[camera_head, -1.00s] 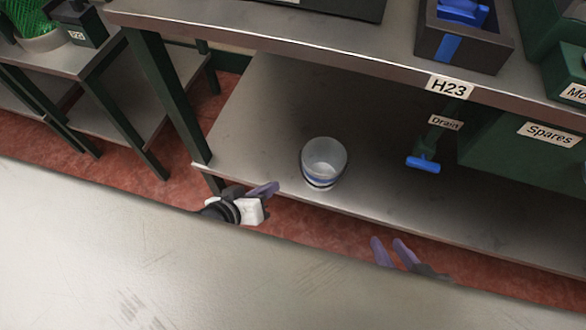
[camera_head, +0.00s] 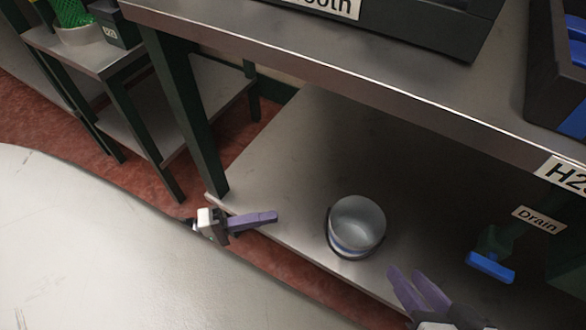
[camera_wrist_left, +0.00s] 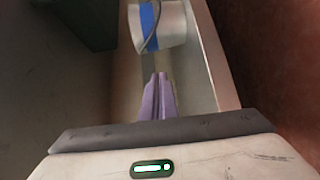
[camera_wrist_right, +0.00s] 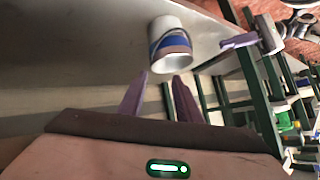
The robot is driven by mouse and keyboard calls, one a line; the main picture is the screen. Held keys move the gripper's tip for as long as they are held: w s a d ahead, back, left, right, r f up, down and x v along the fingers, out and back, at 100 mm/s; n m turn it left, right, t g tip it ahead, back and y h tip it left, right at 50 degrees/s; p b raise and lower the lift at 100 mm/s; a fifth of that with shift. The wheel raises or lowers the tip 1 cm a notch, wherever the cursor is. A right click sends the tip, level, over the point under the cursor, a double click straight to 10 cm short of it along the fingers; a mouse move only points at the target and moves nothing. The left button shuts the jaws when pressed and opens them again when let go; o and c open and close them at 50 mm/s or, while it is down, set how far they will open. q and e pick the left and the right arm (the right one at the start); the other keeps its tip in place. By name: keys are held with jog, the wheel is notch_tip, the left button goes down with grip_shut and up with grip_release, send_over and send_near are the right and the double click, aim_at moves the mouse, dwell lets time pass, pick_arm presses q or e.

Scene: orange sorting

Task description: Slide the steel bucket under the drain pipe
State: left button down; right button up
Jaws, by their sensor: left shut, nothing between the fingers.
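The steel bucket (camera_head: 357,226), with a blue band and a wire handle, stands upright on the lower shelf near its front edge. The drain pipe (camera_head: 493,243) with a blue end hangs to its right, beside a "Drain" label (camera_head: 538,219). My left gripper (camera_head: 274,216) is shut and empty, left of the bucket and apart from it. In the left wrist view the bucket (camera_wrist_left: 160,28) lies beyond the purple fingers (camera_wrist_left: 158,96). My right gripper (camera_head: 412,275) is open and empty, in front and to the right of the bucket. The bucket (camera_wrist_right: 171,45) also shows beyond its fingers in the right wrist view.
The lower shelf (camera_head: 300,150) is bare between bucket and drain pipe. A table leg (camera_head: 187,115) stands at the shelf's left end. The upper tabletop (camera_head: 330,75) overhangs the shelf. A smaller side table (camera_head: 75,50) is at the upper left.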

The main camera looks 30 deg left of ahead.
pick_arm(q)
jog(key=b, duration=0.2)
send_near(336, 214)
jog(key=w, duration=0.2)
jog(key=w+f, duration=0.1)
jog(key=shift+w+a, duration=0.25)
jog(key=shift+a, duration=0.15)
jog(key=d, duration=0.2)
jog(key=shift+w+d, duration=0.1)
jog(key=shift+d, duration=1)
pick_arm(e)
jog(key=shift+w+a+r+t+y, duration=0.1)
jog(key=shift+a+r+t+y, duration=0.15)
jog(key=shift+r, duration=0.2)
jog(key=shift+a+r+t+y, duration=0.15)
jog(key=shift+a+r+y, duration=0.1)
jog(key=shift+r, duration=0.15)
jog(key=shift+r, duration=0.1)
